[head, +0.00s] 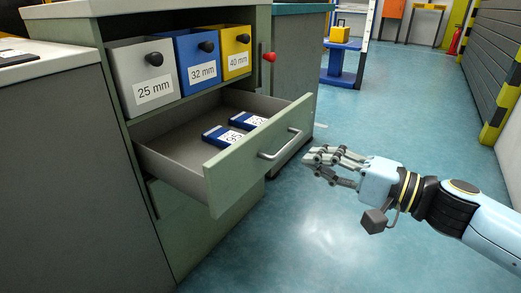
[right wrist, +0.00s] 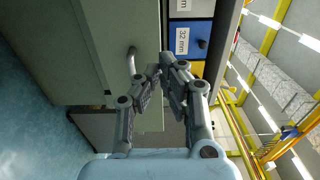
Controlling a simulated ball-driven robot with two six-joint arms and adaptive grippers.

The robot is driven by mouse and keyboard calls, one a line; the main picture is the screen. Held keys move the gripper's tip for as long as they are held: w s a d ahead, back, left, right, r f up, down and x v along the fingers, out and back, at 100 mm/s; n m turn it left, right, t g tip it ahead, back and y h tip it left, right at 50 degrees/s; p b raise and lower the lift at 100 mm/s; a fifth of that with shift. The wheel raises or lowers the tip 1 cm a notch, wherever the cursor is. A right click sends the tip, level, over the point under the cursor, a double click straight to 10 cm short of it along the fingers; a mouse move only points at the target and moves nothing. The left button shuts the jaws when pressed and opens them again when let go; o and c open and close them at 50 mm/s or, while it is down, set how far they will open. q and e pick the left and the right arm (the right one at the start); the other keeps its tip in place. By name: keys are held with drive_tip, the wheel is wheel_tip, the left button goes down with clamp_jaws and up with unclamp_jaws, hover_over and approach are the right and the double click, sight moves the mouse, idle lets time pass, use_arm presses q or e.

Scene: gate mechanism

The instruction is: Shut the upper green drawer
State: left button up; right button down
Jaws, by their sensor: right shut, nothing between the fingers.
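The upper green drawer (head: 240,165) is pulled out of the green cabinet, below the row of bins. Its front has a metal bar handle (head: 279,145). Two blue labelled boxes (head: 223,136) lie inside it. My right gripper (head: 312,162) is shut and empty, just right of the drawer front and handle, apart from them in the head view. In the right wrist view the drawer front (right wrist: 105,40) and handle (right wrist: 131,60) show beyond the fingers (right wrist: 162,75). My left gripper is not in view.
Grey, blue and yellow bins (head: 196,62) stand on the shelf above the drawer. A red knob (head: 269,57) sits on the cabinet's right side. A lower green drawer front (head: 185,225) is below. The blue floor (head: 390,110) to the right is clear.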

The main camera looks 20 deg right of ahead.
sight(251, 139)
drive_tip(key=x, duration=1.1)
drive_tip(key=shift+w+a+f, duration=0.1)
drive_tip(key=shift+w+a, duration=0.1)
drive_tip(key=shift+w, duration=0.05)
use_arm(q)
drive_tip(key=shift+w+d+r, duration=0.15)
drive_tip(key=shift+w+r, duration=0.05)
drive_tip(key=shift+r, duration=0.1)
use_arm(e)
drive_tip(key=shift+w+a, duration=0.1)
drive_tip(key=shift+w, duration=0.05)
